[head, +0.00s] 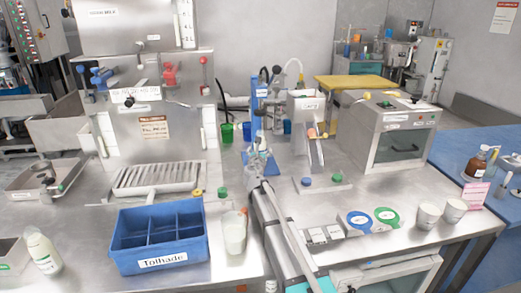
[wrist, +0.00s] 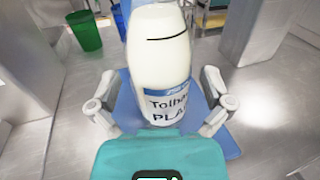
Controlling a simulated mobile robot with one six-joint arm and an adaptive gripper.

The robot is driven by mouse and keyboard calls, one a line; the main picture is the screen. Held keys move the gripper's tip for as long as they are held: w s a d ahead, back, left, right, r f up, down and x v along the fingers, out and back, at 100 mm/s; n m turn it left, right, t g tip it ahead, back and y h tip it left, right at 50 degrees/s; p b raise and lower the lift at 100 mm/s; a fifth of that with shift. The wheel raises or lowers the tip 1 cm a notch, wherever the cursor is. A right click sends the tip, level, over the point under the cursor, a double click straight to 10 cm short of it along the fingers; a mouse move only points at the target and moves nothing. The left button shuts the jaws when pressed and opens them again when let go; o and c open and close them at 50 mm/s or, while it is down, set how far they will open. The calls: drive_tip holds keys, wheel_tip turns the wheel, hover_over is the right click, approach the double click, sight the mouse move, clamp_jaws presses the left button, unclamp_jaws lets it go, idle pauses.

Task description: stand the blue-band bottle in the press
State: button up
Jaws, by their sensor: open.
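The blue-band bottle (wrist: 160,60) is white, with a blue band and dark lettering low on its side. In the head view my gripper (head: 257,168) is at the press (head: 258,92), which has a blue column and a blue base plate (head: 271,168). My arm largely hides the bottle there.
A blue divided crate (head: 160,264) and a white beaker (head: 234,234) stand in front, with a white bottle (head: 43,251) at far left. A dispenser (head: 308,110) and an oven-like box (head: 390,135) stand to the right.

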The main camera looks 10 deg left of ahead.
drive_tip(key=shift+s, duration=3.25)
drive_tip(key=shift+r, duration=0.1)
